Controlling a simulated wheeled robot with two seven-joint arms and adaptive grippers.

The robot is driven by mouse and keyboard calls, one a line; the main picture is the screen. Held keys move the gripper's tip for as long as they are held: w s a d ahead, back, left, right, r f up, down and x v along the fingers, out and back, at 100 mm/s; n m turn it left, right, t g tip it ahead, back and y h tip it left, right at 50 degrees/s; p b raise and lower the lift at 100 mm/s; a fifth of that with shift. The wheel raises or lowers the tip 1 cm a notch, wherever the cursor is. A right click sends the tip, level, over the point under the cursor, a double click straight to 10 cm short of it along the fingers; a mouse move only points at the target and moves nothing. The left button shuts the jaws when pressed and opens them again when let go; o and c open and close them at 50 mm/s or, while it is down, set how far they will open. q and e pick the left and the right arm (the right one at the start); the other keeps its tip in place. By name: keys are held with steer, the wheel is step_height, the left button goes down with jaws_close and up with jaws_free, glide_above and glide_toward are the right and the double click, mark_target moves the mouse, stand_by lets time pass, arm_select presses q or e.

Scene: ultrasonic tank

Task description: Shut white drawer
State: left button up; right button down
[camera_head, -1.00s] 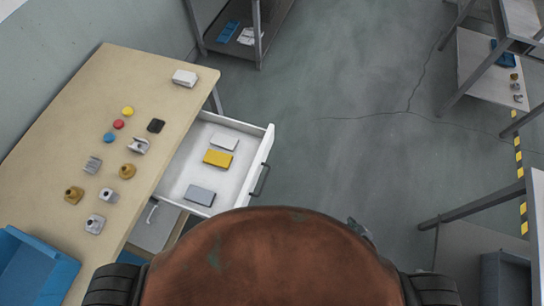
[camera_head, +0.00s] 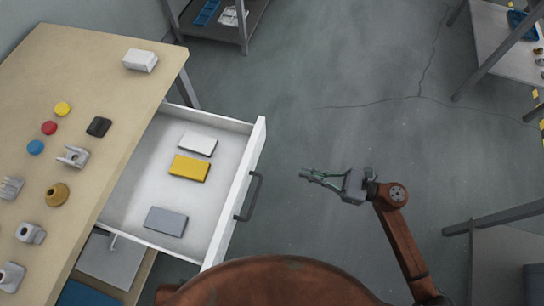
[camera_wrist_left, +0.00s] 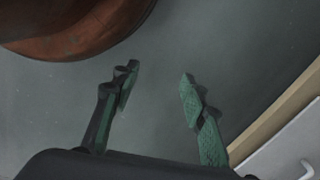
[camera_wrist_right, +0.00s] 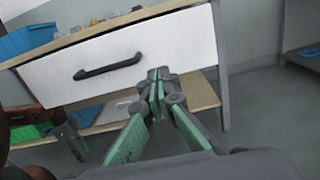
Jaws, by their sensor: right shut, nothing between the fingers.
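The white drawer (camera_head: 238,190) stands pulled out from the wooden table in the head view. A yellow block, a white block and a grey block lie in it. Its dark handle (camera_head: 249,197) is on the front, facing right. My right gripper (camera_head: 304,174) is shut and empty, to the right of the handle and apart from it. In the right wrist view the drawer front (camera_wrist_right: 180,48) with its handle (camera_wrist_right: 108,66) lies ahead of the shut fingertips (camera_wrist_right: 157,76). My left gripper (camera_wrist_left: 158,80) is open and empty in the left wrist view, over the floor.
The wooden table (camera_head: 75,85) holds small parts, coloured discs and a white box (camera_head: 140,60). Below the drawer is a lower shelf or drawer (camera_head: 110,258). A metal shelf (camera_head: 225,22) stands at the back.

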steer(key=b, duration=0.2)
glide_toward(254, 160)
steer(key=x, duration=0.5)
steer(key=shift+w+a, duration=0.15)
steer(key=shift+a, duration=0.05)
arm_select(q)
step_height(254, 160, up, 6)
steer(key=w+d, duration=0.1)
steer(key=shift+w+d+h, duration=0.2)
steer(key=shift+d+h, duration=0.1)
arm_select(e)
steer(key=shift+w+a, duration=0.2)
steer(key=shift+a, duration=0.45)
steer(key=shift+a, duration=0.1)
